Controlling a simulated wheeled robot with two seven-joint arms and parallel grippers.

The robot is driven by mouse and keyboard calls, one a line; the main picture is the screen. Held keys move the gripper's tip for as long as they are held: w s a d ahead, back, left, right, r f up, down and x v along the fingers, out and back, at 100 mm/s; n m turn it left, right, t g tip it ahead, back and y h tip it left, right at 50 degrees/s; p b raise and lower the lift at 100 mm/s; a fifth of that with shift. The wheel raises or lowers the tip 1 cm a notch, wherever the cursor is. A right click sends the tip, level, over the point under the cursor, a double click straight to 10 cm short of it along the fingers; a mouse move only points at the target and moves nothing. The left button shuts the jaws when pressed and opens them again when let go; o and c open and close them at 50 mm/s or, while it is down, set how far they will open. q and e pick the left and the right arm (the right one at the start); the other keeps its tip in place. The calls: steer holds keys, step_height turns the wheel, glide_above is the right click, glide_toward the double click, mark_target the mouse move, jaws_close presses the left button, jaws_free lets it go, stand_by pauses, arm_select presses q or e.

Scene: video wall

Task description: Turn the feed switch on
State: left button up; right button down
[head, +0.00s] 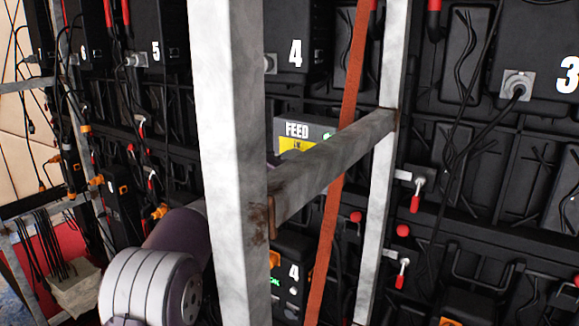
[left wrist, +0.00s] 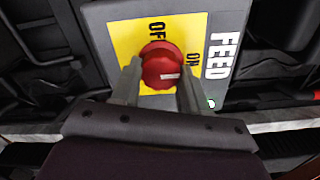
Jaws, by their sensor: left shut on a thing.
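The feed box (head: 305,124) is grey with a yellow plate (head: 292,146). It is partly hidden behind a metal crossbar in the head view. My left gripper (left wrist: 160,78) is shut on the knob, one finger at each side. In the head view its fingers are hidden. My right gripper is not in view.
A pale metal post (head: 228,150) and a rusty crossbar (head: 335,162) stand in front of the feed box, close to my left arm. An orange strap (head: 340,150) runs down behind the crossbar. Black panels with hanging cables and red-handled latches (head: 417,195) fill the wall.

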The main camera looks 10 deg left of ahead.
arm_select(q)
steer(key=o, duration=1.1)
steer(key=shift+f, duration=0.1)
steer(key=shift+c, duration=0.2)
steer(key=b+v, duration=0.2)
steer(key=v, duration=1)
steer(key=shift+s, duration=0.35)
steer(key=shift+a, duration=0.1)
